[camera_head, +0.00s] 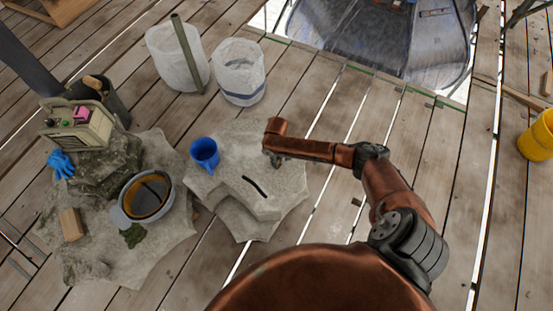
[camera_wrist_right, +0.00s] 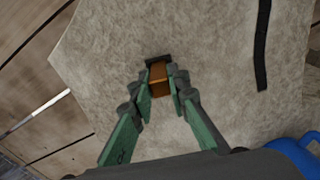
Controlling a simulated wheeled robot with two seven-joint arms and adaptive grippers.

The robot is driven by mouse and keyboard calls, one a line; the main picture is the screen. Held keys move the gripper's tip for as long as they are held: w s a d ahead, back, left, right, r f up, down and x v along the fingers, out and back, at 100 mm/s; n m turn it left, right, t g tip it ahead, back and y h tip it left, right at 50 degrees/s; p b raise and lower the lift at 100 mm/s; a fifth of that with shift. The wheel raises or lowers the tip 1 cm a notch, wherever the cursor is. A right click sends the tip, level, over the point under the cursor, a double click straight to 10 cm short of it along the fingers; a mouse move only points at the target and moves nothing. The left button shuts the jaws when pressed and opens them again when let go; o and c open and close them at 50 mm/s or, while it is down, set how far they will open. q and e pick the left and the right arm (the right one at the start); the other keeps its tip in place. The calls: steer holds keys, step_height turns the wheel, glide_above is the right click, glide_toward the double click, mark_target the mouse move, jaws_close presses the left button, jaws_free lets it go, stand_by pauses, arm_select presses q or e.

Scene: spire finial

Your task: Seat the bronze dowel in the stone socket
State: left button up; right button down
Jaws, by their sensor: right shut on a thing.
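The bronze dowel (camera_wrist_right: 159,82) is a short orange-brown block between the green-grey fingers of my right gripper (camera_wrist_right: 160,84), which is shut on it. In the wrist view the dowel's far end meets the dark, square-edged stone socket (camera_wrist_right: 157,60) in the pale stone block (camera_wrist_right: 205,50). I cannot tell whether its end is inside the socket or just above it. In the head view my right gripper (camera_head: 272,159) is over the right part of the stone block (camera_head: 232,170), and my arm hides the dowel and socket. My left gripper is not in view.
A blue mug (camera_head: 205,153) stands on the block's left side, by a black strip (camera_head: 254,186). To the left a rough stone carries a bowl (camera_head: 147,195) and a machine (camera_head: 80,128). White bins (camera_head: 238,72) stand behind. The plank floor to the right is mostly clear.

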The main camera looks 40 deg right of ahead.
steer(key=shift+f+b, duration=0.35)
steer(key=shift+f, duration=0.45)
steer(key=c, duration=1.8)
jaws_free()
steer(key=shift+o, duration=0.2)
steer(key=shift+r, duration=0.1)
step_height(320, 180, up, 12)
steer(key=shift+f, duration=0.1)
